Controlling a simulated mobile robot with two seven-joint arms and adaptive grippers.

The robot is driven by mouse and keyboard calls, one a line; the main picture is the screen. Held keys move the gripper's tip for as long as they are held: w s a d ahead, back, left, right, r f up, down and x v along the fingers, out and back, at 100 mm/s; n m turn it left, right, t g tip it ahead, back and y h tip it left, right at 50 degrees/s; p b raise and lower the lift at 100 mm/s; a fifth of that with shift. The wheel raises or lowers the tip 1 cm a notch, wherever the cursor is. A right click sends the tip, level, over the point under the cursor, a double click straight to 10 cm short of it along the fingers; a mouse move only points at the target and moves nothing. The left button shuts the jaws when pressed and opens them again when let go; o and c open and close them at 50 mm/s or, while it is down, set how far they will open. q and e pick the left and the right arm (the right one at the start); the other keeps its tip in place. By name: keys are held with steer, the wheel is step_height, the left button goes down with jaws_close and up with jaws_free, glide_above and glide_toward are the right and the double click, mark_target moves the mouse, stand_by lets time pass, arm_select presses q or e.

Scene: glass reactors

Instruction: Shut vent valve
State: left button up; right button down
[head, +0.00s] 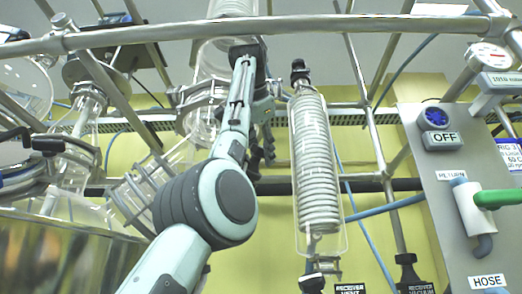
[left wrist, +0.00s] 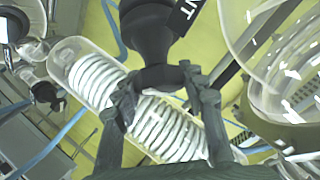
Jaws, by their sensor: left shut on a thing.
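In the left wrist view my left gripper (left wrist: 160,82) has its two dark fingers closed on the lower part of a black valve handle (left wrist: 150,30). Beside the handle is a black label (left wrist: 186,12), cut off by the frame edge, with the letters "NT" showing. In the head view my left arm reaches up from the bottom centre, and its forearm hides the valve and most of the gripper. My right gripper is in neither view. I cannot tell the valve's turn position.
A glass coil condenser (head: 318,165) hangs right of my arm, and shows behind the fingers in the wrist view (left wrist: 88,78). Metal rails (head: 300,27) cross overhead. A grey panel (head: 455,190) with a blue knob (head: 436,117) marked "OFF" stands right. Glass vessels crowd the left.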

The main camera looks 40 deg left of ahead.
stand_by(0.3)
arm_select(q)
steer(key=o, duration=1.2)
steer(key=shift+c, duration=0.2)
